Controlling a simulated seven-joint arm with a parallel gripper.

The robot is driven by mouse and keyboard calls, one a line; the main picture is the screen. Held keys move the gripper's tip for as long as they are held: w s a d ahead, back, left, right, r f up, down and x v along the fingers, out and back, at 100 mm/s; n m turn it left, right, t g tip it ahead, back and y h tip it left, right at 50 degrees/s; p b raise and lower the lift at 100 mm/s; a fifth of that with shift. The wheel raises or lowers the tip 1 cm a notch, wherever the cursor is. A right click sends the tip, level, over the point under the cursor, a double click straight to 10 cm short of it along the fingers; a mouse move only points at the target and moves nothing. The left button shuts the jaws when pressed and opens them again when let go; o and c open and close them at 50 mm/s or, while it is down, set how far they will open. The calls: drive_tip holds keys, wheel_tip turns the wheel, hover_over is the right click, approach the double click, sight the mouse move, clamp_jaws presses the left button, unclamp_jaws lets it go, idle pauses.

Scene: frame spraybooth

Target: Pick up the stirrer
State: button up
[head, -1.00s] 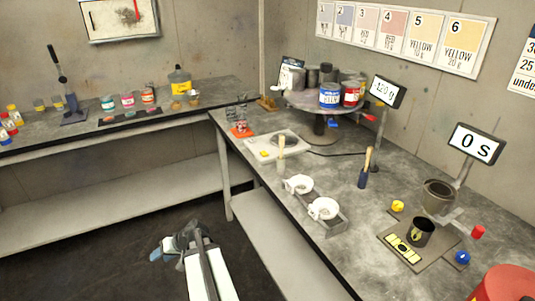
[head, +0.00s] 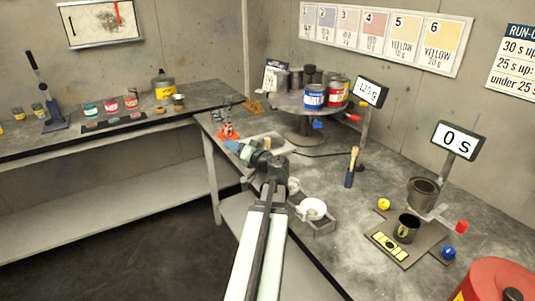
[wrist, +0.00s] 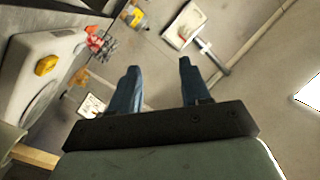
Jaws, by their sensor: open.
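My gripper (head: 232,146) is open with nothing between its blue fingers; in the wrist view the fingers (wrist: 159,67) stand well apart. In the head view it is over the near edge of the right bench, in front of the pale scale (head: 268,141). A light wooden stick (wrist: 36,157), possibly the stirrer, shows at the lower left of the wrist view beside a pale round holder (wrist: 9,142), outside the fingers. My arm hides that spot in the head view.
A white round cup (head: 313,208) sits in a grey stand at the bench's front edge. A turntable (head: 305,105) with cans is behind. A black mug (head: 406,228), a grey cup (head: 423,190) and a red drum (head: 495,285) are at the right. The middle of the bench is fairly clear.

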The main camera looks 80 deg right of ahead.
drive_tip(key=s+d+r+h, duration=0.2)
drive_tip(key=s+r+h, duration=0.1)
drive_tip(key=s+r, duration=0.5)
drive_tip(key=n+g+h, duration=0.1)
drive_tip(key=n+g, duration=0.2)
drive_tip(key=n, duration=0.2)
approach(269, 141)
drive_tip(key=x, duration=0.4)
drive_tip(key=shift+d, duration=0.1)
drive_tip(key=shift+x, duration=3.4)
drive_tip(key=shift+c, duration=0.2)
clamp_jaws()
